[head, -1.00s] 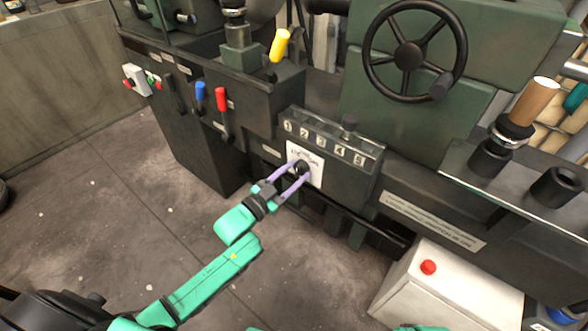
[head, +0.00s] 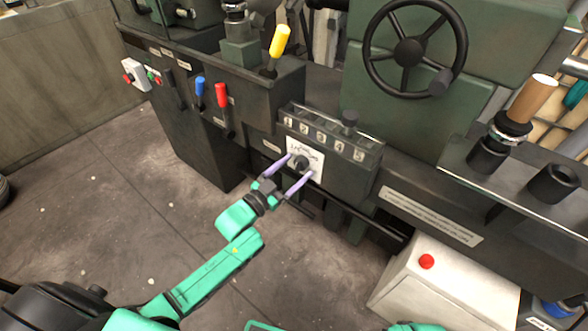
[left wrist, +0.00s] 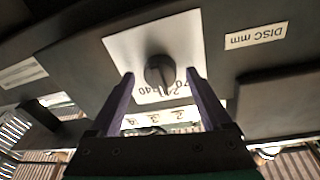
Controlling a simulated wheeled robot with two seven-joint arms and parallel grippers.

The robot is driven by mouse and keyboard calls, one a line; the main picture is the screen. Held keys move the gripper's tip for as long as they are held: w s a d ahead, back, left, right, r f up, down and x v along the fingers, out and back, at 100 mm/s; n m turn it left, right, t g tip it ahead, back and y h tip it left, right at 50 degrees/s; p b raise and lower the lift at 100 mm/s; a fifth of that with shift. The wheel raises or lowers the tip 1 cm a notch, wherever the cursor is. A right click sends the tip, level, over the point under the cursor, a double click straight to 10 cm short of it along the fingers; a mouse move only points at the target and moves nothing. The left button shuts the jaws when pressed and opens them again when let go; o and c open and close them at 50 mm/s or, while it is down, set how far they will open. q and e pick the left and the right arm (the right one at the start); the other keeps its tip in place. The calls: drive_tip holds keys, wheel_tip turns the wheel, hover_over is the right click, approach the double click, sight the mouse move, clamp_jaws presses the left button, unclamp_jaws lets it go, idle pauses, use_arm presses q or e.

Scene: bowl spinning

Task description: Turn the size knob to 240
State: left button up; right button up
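The size knob (head: 301,162) is a small dark round knob on a white dial plate (head: 318,167) on the front of the machine's dark box. In the left wrist view the knob (left wrist: 160,72) stands in the middle of the white plate (left wrist: 185,38), with printed numbers including 240 below it. Its pointer faces roughly down towards those numbers; the exact setting is hard to read. My left gripper (head: 301,165) is open, its purple fingers on either side of the knob with gaps; the gripper (left wrist: 160,75) shows these gaps too. My right gripper is not in view.
A row of numbered tiles (head: 321,138) sits above the dial. Red (head: 221,95), blue (head: 200,87) and yellow (head: 279,41) handles are left of it. A handwheel (head: 407,53) is above right. A white box with a red button (head: 427,261) stands lower right. Floor in front is open.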

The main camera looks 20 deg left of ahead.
use_arm(q)
drive_tip(key=shift+s+a, duration=0.1)
drive_tip(key=shift+s, duration=0.05)
drive_tip(key=p+v, duration=0.2)
drive_tip(key=v, duration=1.2)
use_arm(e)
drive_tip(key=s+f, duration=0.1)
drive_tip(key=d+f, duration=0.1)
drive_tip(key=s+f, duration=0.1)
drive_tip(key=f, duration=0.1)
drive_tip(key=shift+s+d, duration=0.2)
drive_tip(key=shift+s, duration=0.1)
use_arm(q)
drive_tip(key=shift+s, duration=0.1)
